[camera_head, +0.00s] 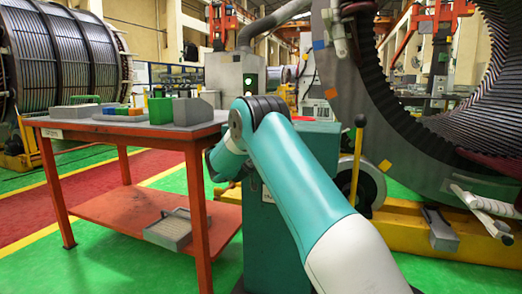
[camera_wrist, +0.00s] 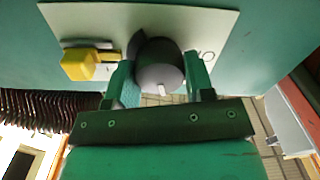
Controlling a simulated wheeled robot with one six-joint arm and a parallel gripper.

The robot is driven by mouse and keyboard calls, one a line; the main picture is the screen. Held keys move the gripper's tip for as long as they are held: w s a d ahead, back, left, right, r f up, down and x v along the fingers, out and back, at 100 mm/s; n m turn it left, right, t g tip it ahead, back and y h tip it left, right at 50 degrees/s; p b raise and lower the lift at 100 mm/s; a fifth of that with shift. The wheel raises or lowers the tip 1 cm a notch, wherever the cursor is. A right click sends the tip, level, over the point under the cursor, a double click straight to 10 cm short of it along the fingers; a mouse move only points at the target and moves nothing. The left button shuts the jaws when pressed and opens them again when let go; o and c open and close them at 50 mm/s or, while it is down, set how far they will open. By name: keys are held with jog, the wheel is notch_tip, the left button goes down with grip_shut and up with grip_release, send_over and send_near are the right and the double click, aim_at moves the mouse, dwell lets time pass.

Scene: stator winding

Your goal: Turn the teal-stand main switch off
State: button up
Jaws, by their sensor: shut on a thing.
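The teal stand (camera_head: 268,245) is in the middle of the head view, partly hidden behind my arm. In the wrist view its teal face (camera_wrist: 275,25) carries a cream plate (camera_wrist: 215,22). A dark grey round switch knob (camera_wrist: 152,72) with a short white mark sits on that plate. My gripper (camera_wrist: 161,80) has one green finger on each side of the knob and is shut on it. A round mark is printed on the plate right of the knob. In the head view the knob and gripper are hidden.
A yellow block (camera_wrist: 78,65) sticks out from the plate left of the knob. An orange table (camera_head: 125,127) with bins stands left of the stand. A yellow lever (camera_head: 355,165) with a black ball rises to its right, before a large stator ring (camera_head: 350,80). Green floor is open at front left.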

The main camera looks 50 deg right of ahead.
jog(key=n+p, duration=0.1)
jog(key=n, duration=0.1)
jog(key=n+p, duration=0.1)
jog(key=shift+r+n+p, duration=0.2)
jog(key=shift+n+p, duration=0.15)
jog(key=shift+n, duration=0.05)
jog(key=n+p, duration=0.3)
jog(key=n, duration=0.1)
jog(key=shift+n+p, duration=0.3)
jog(key=shift+p, duration=0.05)
jog(key=n+p, duration=0.3)
jog(key=n, duration=0.1)
jog(key=shift+f, duration=0.1)
jog(key=shift+a+f+n+p, duration=0.1)
jog(key=shift+f+n+p, duration=0.05)
jog(key=shift+n+p, duration=1.1)
jog(key=shift+n, duration=0.35)
jog(key=o, duration=0.9)
